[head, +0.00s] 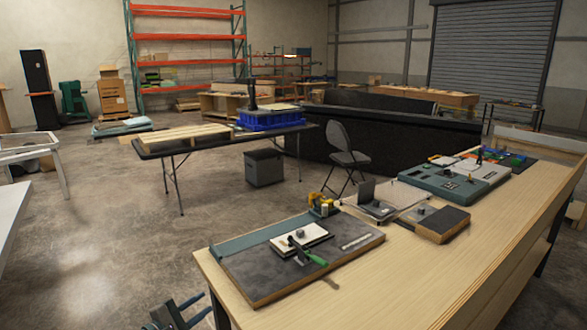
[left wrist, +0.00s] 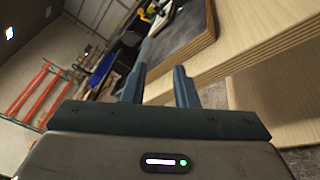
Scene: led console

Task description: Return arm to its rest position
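My left gripper (head: 197,305) shows at the bottom of the head view, low over the floor and left of the bench's near end. In the left wrist view its two blue-grey fingers (left wrist: 157,82) stand apart, with nothing held between them. The wooden workbench (head: 400,285) runs from the lower middle to the right, and its edge shows behind the fingers in the left wrist view. My right gripper is in neither view.
A dark board (head: 245,270) with a green-handled tool (head: 308,252) lies on the bench's near end. Farther along are a wood block (head: 440,224) and a teal console (head: 455,184). A folding chair (head: 347,155) stands behind.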

